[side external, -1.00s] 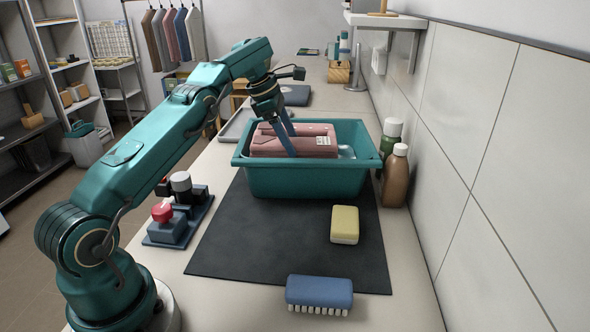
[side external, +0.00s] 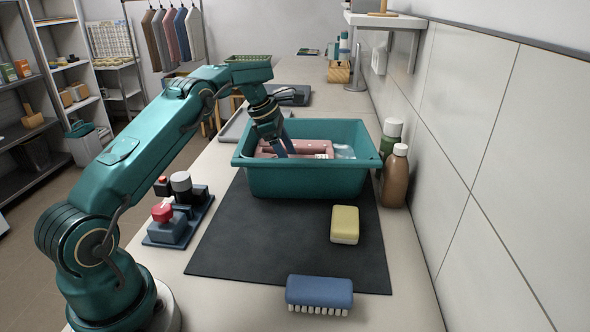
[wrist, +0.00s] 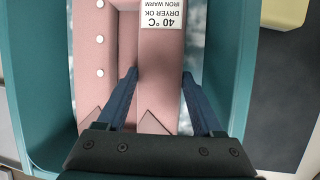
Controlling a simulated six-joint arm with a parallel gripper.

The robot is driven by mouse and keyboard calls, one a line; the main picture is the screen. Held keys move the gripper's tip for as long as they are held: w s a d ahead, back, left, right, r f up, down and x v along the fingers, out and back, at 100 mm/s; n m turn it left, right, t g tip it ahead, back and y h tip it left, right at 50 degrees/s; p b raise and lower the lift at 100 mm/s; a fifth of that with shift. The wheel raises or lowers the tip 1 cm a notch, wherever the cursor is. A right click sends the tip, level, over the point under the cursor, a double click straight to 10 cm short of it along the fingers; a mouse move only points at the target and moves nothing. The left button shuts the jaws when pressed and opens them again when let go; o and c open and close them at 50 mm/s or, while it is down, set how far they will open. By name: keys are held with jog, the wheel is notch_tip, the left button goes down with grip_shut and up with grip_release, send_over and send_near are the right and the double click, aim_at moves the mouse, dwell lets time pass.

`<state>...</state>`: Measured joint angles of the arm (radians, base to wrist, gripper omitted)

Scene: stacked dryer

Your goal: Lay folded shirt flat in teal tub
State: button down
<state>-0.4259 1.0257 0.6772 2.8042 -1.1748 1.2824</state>
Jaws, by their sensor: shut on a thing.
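The folded pink shirt (side external: 312,148) is inside the teal tub (side external: 308,183), mostly below its rim. The tub's near wall hides the shirt's underside, so I cannot tell whether it touches the bottom. In the wrist view the shirt (wrist: 103,45) shows white buttons and a white care label, and looks roughly lined up with the tub walls (wrist: 40,100). My gripper (side external: 286,151) reaches down into the tub's left part and is shut on the shirt; its blue fingers (wrist: 160,80) straddle a folded strip along one side.
Pale, mottled bluish-white material (side external: 344,152) shows in the tub beside the shirt. Two bottles (side external: 396,178) stand close to the tub's right. A yellow sponge (side external: 344,224) and blue brush (side external: 319,293) lie in front; a button box (side external: 172,225) stands at left.

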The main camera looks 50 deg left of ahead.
jog(key=shift+f, duration=0.55)
jog(key=shift+c, duration=0.2)
grip_release()
